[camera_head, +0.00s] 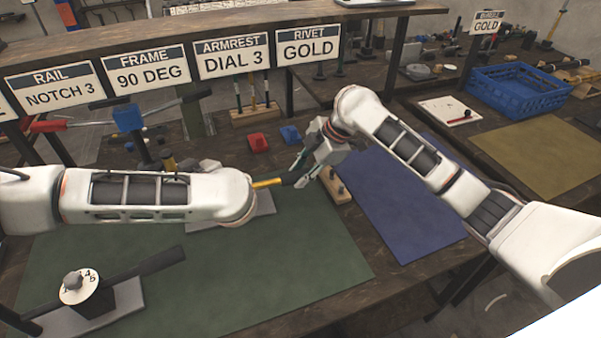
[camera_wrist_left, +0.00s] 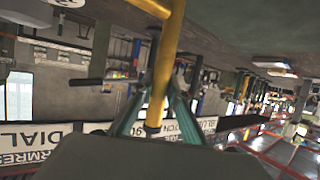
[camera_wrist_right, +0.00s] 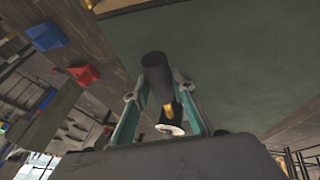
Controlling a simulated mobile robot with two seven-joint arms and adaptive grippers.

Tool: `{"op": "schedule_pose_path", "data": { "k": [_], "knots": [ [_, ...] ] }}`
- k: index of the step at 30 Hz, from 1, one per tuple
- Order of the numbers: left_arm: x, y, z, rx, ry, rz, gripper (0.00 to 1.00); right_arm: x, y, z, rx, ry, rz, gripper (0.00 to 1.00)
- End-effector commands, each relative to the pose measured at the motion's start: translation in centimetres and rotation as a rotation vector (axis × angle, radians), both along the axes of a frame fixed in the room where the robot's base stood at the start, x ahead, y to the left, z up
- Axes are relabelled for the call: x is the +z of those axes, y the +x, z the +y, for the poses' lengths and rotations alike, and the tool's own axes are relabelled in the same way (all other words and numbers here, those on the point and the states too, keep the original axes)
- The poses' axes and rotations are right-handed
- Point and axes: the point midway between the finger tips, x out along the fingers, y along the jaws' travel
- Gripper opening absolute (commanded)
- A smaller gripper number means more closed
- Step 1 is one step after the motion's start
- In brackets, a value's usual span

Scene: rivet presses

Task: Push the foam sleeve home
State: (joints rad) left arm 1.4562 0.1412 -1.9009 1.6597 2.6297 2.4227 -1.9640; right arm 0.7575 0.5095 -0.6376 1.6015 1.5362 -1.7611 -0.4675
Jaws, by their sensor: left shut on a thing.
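A yellow tube (camera_head: 266,183) lies roughly level above the green mat, with a black foam sleeve (camera_head: 290,179) at its right end in the head view. My left gripper is hidden behind its own arm in the head view. In the left wrist view its teal fingers (camera_wrist_left: 158,98) are shut on the yellow tube (camera_wrist_left: 165,60). My right gripper (camera_head: 303,168) is at the black sleeve. In the right wrist view its fingers (camera_wrist_right: 160,82) are on both sides of the sleeve (camera_wrist_right: 155,68), seemingly touching it. How far the tube reaches inside the sleeve is hidden.
A green mat (camera_head: 300,262) lies below the arms, and a blue mat (camera_head: 400,205) to its right. A wooden block with pegs (camera_head: 338,188) stands close to my right gripper. Red (camera_head: 257,142) and blue (camera_head: 290,135) blocks sit behind. A dial fixture (camera_head: 80,290) stands front left.

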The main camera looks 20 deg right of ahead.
Motion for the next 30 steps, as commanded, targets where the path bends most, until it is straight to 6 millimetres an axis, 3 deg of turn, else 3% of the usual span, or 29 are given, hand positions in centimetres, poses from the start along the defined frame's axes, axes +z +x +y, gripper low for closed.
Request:
{"op": "schedule_pose_path", "data": {
  "k": [7, 15, 18, 27, 28, 30],
  "knots": [
    [0.0, 0.0, 0.0, -0.001, 0.0, 0.0, 0.0, 0.0, 0.0, 0.8, 0.002, 0.0, -0.001, 0.0],
    [0.0, 0.0, -0.1, -0.003, -0.001, -0.001, 0.0, 0.1, 0.0, 6.3, 0.005, 0.003, -0.002, 0.0],
    [0.0, 0.0, -0.1, -0.003, -0.001, -0.001, 0.0, 0.1, -0.1, 7.3, 0.002, 0.002, -0.002, 0.0],
    [0.1, 0.0, -0.2, -0.005, -0.002, -0.001, 0.0, 0.1, -0.1, 7.8, 0.003, 0.005, 0.0, 0.0],
    [0.0, 0.0, -0.2, -0.006, -0.001, -0.001, 0.0, 0.1, -0.1, 7.8, 0.003, 0.006, 0.0, 0.27],
    [0.0, 0.0, -0.3, -0.006, -0.001, -0.001, 0.0, 0.1, -0.1, 7.8, 0.004, 0.006, -0.001, 0.42]
  ]
}}
